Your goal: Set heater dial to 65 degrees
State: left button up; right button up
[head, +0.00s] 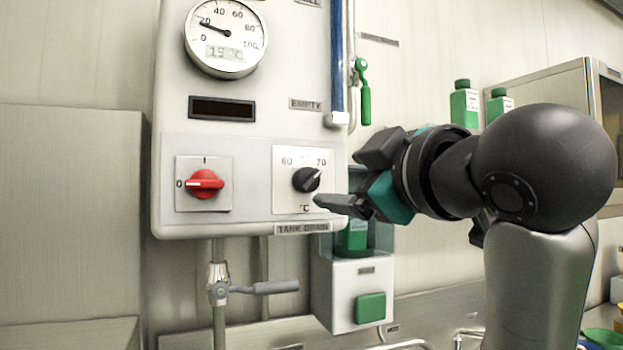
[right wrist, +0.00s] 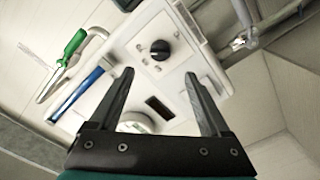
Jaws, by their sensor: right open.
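The heater dial (head: 307,179) is a black knob on a white plate marked 60, 70 and °C, on the front of a white control panel (head: 250,140). Its pointer appears to lean to the upper right, towards the 70 side; the exact reading is too small to tell. My right gripper (head: 346,178) is open, just right of the dial and apart from it. In the right wrist view the dial (right wrist: 160,50) shows beyond the gap between the open fingertips (right wrist: 159,75), with nothing between them. My left gripper is not in view.
A red switch (head: 205,184) sits left of the dial, pointing at 0. A round gauge (head: 226,38) reads near 20, above a dark display (head: 222,108). A blue tube (head: 338,60) and green valve handle (head: 365,95) are at right. A dispenser (head: 362,290) hangs below.

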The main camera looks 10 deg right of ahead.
aim_at(312, 180)
jog(key=w, duration=0.3)
jog(key=w+a+p, duration=0.1)
jog(key=w, duration=0.3)
jog(key=w+a, duration=0.1)
jog(key=w, duration=0.2)
jog(key=shift+w, duration=0.35)
jog(key=shift+p, duration=0.3)
grip_shut()
